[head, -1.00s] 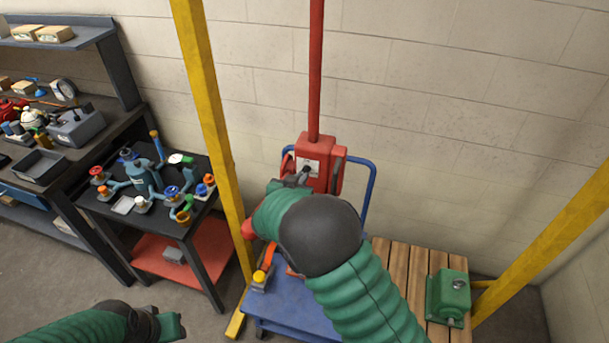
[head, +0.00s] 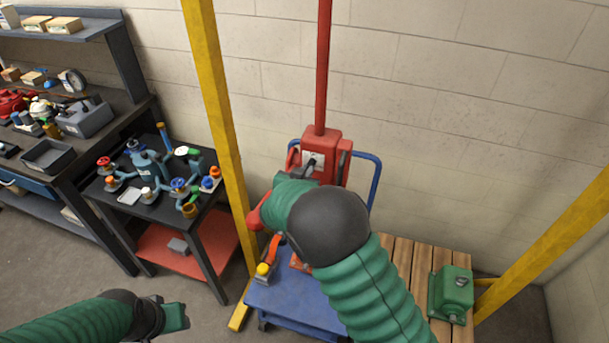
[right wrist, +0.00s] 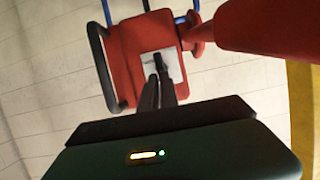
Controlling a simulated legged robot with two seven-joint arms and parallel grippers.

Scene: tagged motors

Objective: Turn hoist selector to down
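The hoist's red box (head: 333,149) hangs at the foot of a red pole, in front of the wall. In the right wrist view the box (right wrist: 128,45) has a pale plate with a small black selector knob (right wrist: 158,59). My right gripper (right wrist: 159,76) points at the knob, its two dark fingers close together with their tips at or just short of it. I cannot tell whether they grip it. In the head view my right gripper (head: 311,167) is at the box's front, and my arm hides part of it. My left gripper (head: 176,317) is low at left, away from the hoist.
A blue cart (head: 290,302) stands under the box, beside a wooden pallet (head: 403,258) with a green motor (head: 451,294). Yellow posts (head: 216,110) flank the area. A black-topped cart (head: 148,208) with valves and a workbench (head: 75,160) stand at left.

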